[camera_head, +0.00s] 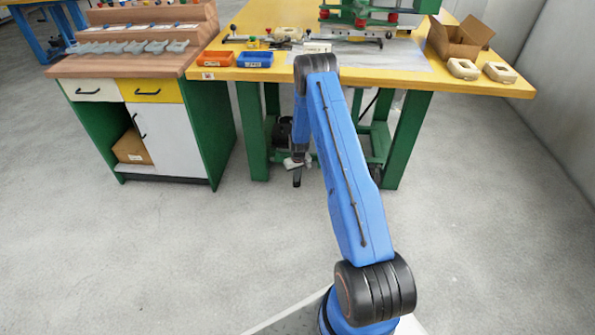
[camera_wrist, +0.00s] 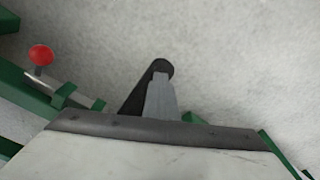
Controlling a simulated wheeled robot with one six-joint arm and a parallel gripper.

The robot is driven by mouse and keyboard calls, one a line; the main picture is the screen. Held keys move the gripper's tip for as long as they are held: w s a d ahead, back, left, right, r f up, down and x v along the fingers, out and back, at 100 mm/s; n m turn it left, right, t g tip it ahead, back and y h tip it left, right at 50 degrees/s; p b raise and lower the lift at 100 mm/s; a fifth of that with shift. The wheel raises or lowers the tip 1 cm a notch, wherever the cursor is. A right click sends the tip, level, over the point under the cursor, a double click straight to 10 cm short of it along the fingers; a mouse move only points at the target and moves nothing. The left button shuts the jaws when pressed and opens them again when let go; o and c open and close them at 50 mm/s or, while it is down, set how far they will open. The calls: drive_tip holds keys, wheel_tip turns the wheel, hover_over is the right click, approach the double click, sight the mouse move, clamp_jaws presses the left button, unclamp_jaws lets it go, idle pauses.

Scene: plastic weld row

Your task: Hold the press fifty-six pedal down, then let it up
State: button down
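My gripper (camera_head: 297,183) hangs low in front of the yellow-topped table, near its green legs, pointing down. In the wrist view my gripper (camera_wrist: 161,72) shows as a grey finger and a dark finger close together, with no gap visible between them and nothing seen held. Press fifty-six seems to be the green press (camera_head: 374,12) with red knobs on the table, cut off by the top edge; its number cannot be read. I cannot make out the pedal with certainty. Some dark parts (camera_head: 283,130) beneath the table are partly behind my arm.
A red ball knob (camera_wrist: 41,55) sits on a rod beside green frame parts at left in the wrist view. Under the table is a green wheeled frame (camera_head: 376,142). A wood-topped cabinet (camera_head: 165,130) stands at left. The grey floor in front is clear.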

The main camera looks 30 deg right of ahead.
drive_tip(key=shift+r, duration=2.65)
